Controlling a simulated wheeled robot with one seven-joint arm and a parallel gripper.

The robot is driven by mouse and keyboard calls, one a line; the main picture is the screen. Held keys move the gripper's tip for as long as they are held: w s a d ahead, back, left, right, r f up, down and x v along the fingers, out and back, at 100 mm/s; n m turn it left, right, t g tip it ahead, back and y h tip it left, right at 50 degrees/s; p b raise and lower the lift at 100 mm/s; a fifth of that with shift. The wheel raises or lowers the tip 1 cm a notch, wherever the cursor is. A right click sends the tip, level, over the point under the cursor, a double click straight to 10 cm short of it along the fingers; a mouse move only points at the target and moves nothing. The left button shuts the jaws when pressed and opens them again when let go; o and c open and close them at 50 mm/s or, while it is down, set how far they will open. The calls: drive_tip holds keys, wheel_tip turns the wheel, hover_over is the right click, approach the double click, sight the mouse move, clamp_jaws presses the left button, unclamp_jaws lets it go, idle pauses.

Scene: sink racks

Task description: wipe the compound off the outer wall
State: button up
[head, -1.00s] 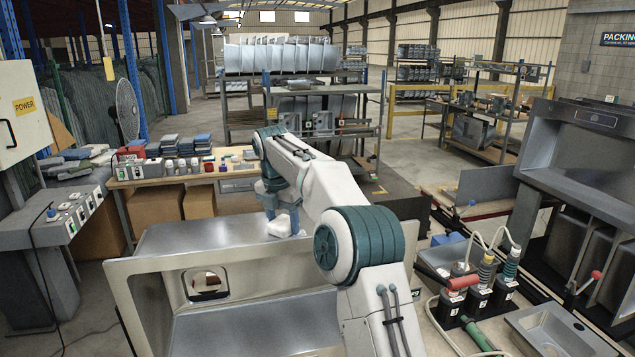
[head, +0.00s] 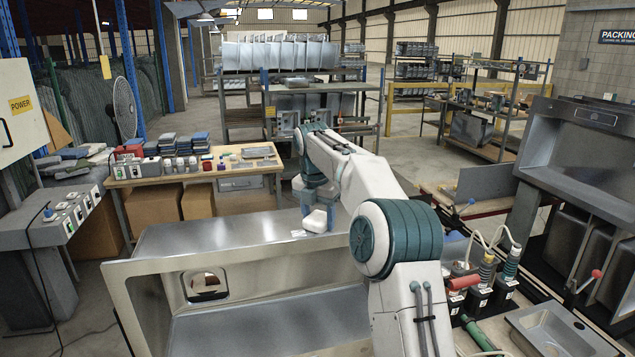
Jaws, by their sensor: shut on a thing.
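The sink (head: 225,243) lies in front of me with its large steel outer wall facing up. My gripper (head: 318,208) is over the far right part of this wall, shut on a white cloth (head: 315,221). The cloth is at the wall surface and looks to be touching it. A small pale patch (head: 298,233) shows on the wall just left of the cloth; I cannot tell whether it is compound or glare. My arm hides the wall's right end.
A workbench (head: 130,181) with cloths and bottles stands behind. Red and black bottles (head: 478,298) and a small steel basin (head: 553,333) stand at right. A control box (head: 70,217) is at left.

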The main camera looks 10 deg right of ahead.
drive_tip(key=shift+r, duration=0.9)
drive_tip(key=shift+a+r, duration=0.15)
drive_tip(key=shift+r, duration=3)
